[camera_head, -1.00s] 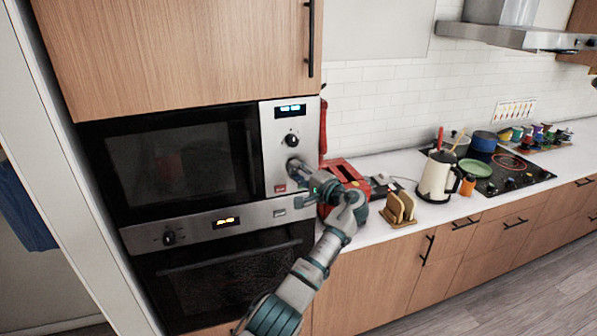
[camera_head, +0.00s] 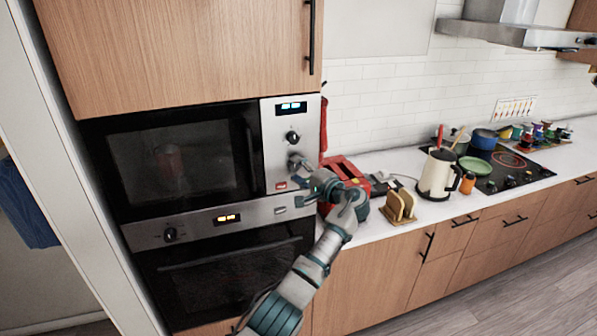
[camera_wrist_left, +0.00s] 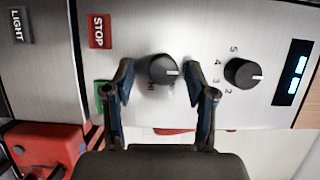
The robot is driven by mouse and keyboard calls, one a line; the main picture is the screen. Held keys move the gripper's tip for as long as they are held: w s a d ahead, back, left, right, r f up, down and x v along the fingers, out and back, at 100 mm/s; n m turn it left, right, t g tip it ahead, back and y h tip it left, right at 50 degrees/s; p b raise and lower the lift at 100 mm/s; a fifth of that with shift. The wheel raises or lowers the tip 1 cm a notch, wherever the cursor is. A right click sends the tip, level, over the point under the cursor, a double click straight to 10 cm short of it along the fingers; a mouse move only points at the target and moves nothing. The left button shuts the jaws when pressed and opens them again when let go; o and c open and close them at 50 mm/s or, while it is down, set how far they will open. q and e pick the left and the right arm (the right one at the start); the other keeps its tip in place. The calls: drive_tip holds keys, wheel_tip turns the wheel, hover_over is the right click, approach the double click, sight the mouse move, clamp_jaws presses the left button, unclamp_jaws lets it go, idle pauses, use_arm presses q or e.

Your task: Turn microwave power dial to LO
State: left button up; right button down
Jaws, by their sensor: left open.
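The microwave (camera_head: 180,158) is built into a cabinet, with a steel control panel on its right. The lower black dial (camera_wrist_left: 163,69) has small lettering beside it, partly hidden. Its white pointer faces the upper, numbered dial (camera_wrist_left: 243,72), which also shows in the head view (camera_head: 292,137). My left gripper (camera_wrist_left: 160,74) is open, with one finger on each side of the lower dial in the wrist view. I cannot tell whether the fingers touch it. In the head view my left gripper (camera_head: 303,168) is at the lower panel. My right gripper is out of view.
An oven (camera_head: 236,270) is below. A red toaster (camera_head: 345,172), toast rack (camera_head: 399,207) and kettle (camera_head: 437,176) stand on the counter to the right.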

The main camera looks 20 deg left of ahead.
use_arm(q)
drive_tip(key=v, duration=1.1)
drive_tip(key=shift+s+d, duration=0.2)
drive_tip(key=shift+d, duration=0.15)
drive_tip(key=shift+f, duration=0.1)
